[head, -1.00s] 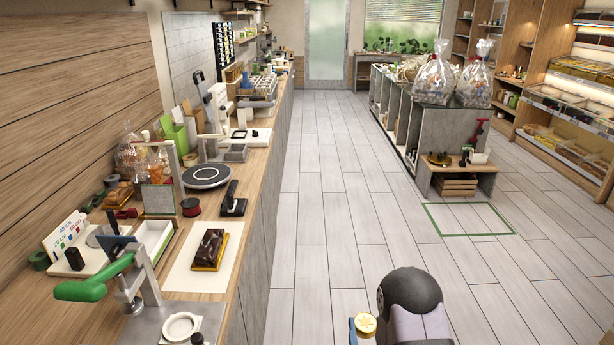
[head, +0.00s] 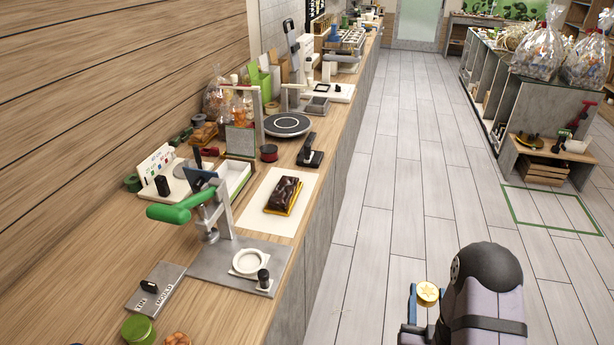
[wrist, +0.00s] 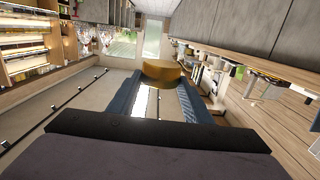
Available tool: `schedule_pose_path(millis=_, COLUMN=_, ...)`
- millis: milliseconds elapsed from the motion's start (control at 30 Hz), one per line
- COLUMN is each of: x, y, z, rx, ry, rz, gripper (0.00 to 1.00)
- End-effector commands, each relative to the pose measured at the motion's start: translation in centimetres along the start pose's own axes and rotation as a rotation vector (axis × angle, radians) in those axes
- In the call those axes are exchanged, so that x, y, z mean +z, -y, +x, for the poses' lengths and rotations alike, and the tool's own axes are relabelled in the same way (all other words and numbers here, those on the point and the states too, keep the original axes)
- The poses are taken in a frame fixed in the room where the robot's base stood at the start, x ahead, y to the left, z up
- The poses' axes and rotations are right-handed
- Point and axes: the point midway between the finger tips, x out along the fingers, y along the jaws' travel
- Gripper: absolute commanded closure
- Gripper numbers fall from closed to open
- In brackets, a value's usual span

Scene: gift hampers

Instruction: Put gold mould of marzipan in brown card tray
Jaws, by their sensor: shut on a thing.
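The gold mould (head: 428,292) is a small round gold piece with a star pattern on its pale top. My gripper (head: 425,303) is shut on it and holds it over the floor, to the right of the counter. In the wrist view the gold mould (wrist: 161,72) sits between the tips of the two blue fingers of my gripper (wrist: 160,88).
A long wooden counter (head: 222,322) runs along the left. It carries a green-handled press (head: 180,210), a dark brown slab (head: 284,195) on a white sheet, a black-topped turntable (head: 287,124) and a green-lidded jar (head: 138,329). The tiled floor (head: 400,190) is clear.

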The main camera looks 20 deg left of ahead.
Motion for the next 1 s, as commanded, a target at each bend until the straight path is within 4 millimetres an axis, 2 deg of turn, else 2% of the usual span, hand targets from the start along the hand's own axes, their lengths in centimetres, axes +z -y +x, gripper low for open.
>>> schedule_pose_path(millis=167, x=0.5, y=2.5, z=0.1, rx=-0.056, ry=-0.004, rz=-0.003, gripper=0.82)
schedule_pose_path(millis=367, x=-1.2, y=7.5, z=0.6, rx=-0.166, ry=-0.01, rz=-0.007, gripper=0.82)
schedule_pose_path(millis=500, x=-3.2, y=11.6, z=0.9, rx=-0.251, ry=-0.015, rz=-0.011, gripper=0.82)
schedule_pose_path(millis=700, x=-6.7, y=16.5, z=1.0, rx=-0.35, ry=-0.016, rz=-0.015, gripper=0.82)
schedule_pose_path(millis=933, x=-11.1, y=21.4, z=-0.5, rx=-0.463, ry=-0.013, rz=-0.02, gripper=0.82)
schedule_pose_path(millis=1000, x=-12.7, y=23.6, z=-1.0, rx=-0.512, ry=-0.016, rz=-0.023, gripper=0.82)
